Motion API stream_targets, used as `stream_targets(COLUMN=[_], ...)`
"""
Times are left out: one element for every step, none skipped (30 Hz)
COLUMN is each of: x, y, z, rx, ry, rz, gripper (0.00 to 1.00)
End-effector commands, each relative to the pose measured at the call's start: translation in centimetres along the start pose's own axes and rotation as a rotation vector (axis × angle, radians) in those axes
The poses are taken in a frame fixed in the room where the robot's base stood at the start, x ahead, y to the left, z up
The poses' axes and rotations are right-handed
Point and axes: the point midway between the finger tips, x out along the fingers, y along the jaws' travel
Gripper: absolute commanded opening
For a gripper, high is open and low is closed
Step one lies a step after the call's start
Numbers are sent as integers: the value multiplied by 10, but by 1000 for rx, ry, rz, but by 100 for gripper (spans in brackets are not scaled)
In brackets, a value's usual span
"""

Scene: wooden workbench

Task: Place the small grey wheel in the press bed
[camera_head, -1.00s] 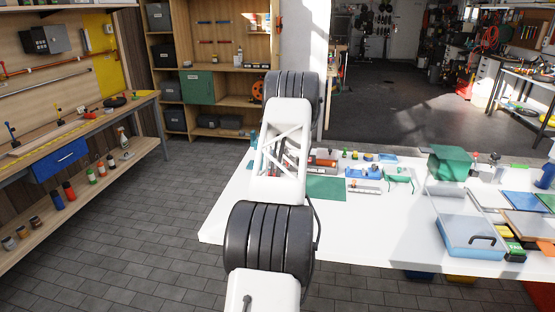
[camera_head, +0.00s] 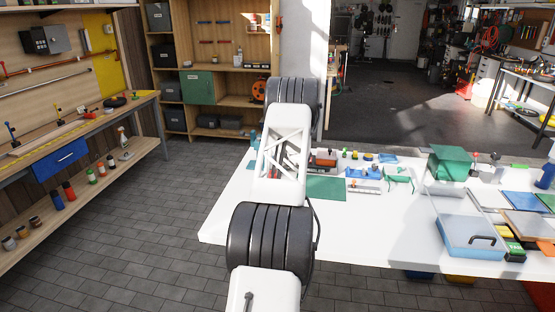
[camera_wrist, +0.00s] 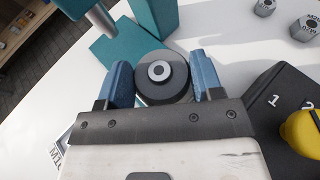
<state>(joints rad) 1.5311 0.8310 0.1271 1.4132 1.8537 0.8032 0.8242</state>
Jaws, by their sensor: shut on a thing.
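The small grey wheel (camera_wrist: 162,84), dark with a paler round hub, is between the blue fingers of my gripper (camera_wrist: 161,84) in the wrist view. My gripper is shut on it. The teal press (camera_wrist: 152,15) stands just beyond the wheel, with a metal rod at upper left. Its flat teal base (camera_wrist: 112,50) shows behind and left of the wheel. The wheel overlaps this base in the picture; I cannot tell whether they touch. In the head view my arm hides the gripper and the wheel; a bit of teal (camera_head: 253,141) shows left of the arm.
In the wrist view, a dark block marked 1 and 2 (camera_wrist: 262,108) with a yellow knob (camera_wrist: 302,133) is close on the right. Grey metal nuts (camera_wrist: 305,28) lie at upper right. In the head view, a green mat (camera_head: 326,188) and a clear-lidded box (camera_head: 470,238) are on the white table.

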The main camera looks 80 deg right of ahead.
Motion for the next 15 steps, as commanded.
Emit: stream_targets(x=[0,1,1,1,1,2,2,2,2,3,3,3,3,4,4], y=[0,0,0,0,0,0,0,0,0,0,0,0,0,0,0], z=[-1,-1,-2,-3,-3,-4,-5,-5,-6,-7,-8,-9,-10,-10,-12], rx=[0,0,0,0,0,0,0,0,0,0,0,0,1,1,1], ry=[0,0,0,0,0,0,0,0,0,0,0,0,1,1,1], rz=[0,0,0,0,0,0,0,0,0,0,0,0,0,0,0], gripper=[31,31,31,31,31,31,31,31,31,31,31,31,31,31,31])
